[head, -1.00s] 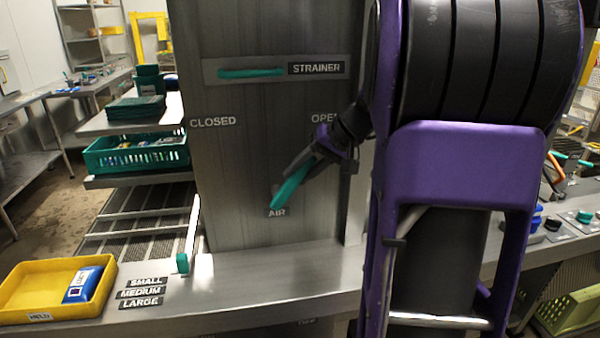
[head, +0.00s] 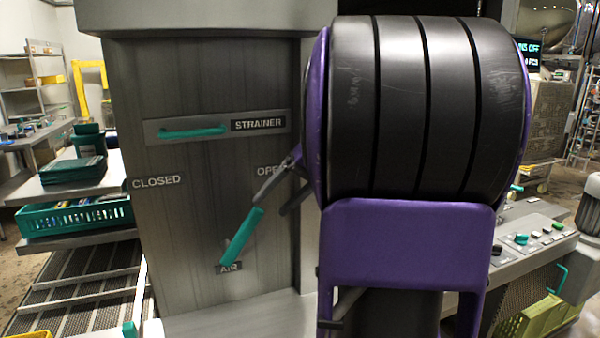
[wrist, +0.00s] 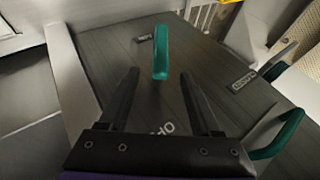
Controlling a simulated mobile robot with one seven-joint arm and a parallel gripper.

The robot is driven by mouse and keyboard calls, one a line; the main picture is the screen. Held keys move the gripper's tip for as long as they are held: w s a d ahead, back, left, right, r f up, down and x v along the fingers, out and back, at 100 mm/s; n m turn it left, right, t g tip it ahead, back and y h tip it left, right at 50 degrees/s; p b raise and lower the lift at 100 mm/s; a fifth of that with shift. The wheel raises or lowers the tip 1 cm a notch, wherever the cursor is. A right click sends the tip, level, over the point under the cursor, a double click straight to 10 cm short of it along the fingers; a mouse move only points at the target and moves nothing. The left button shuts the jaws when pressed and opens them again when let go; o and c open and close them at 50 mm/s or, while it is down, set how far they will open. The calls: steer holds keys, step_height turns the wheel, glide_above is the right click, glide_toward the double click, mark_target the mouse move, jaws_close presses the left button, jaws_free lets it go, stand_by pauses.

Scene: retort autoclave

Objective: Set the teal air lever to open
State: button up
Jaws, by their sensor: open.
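The teal air lever (head: 243,235) is on the grey panel above the AIR label (head: 229,267). It slants up and right, its upper end pointing toward the OPEN label (head: 267,171), which is partly hidden by my arm. The CLOSED label (head: 156,181) is at the upper left. My gripper (head: 270,207) is open just up and right of the lever's free end, partly hidden behind my arm. In the wrist view the lever (wrist: 160,52) shows between and beyond the open fingertips (wrist: 159,73), with no finger visibly touching it.
A teal strainer handle (head: 193,132) lies level above, beside the STRAINER label (head: 258,124); in the wrist view the handle (wrist: 279,136) is right of my fingers. A teal basket (head: 75,215) stands on a shelf at left. A control console (head: 535,245) is at right.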

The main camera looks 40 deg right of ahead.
steer(key=v, duration=0.8)
steer(key=shift+p, duration=0.45)
steer(key=shift+w, duration=0.1)
